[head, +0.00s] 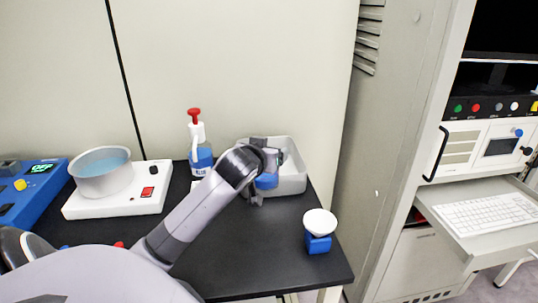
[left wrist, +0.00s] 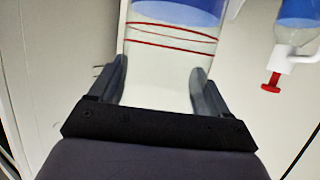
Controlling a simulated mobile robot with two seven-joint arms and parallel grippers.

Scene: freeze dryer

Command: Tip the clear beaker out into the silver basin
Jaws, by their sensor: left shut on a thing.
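The clear beaker (head: 267,181) holds blue liquid and is mostly hidden by my left gripper (head: 262,165) in the head view. In the left wrist view the beaker (left wrist: 165,62) has red lines around it and sits between the two fingers of my left gripper (left wrist: 158,80), which is shut on it. That view is upside down, so the liquid lies at the beaker's bottom and it looks about upright. The silver basin (head: 91,185), round and with blue liquid in it, stands on a white hotplate at the left. My right gripper is not in view.
A grey bin (head: 293,184) stands right behind the beaker. A red-topped wash bottle (head: 200,158) stands between the hotplate (head: 150,201) and the bin. A blue device (head: 33,198) is at far left. A white dish on a blue block (head: 318,243) is near the table's right edge.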

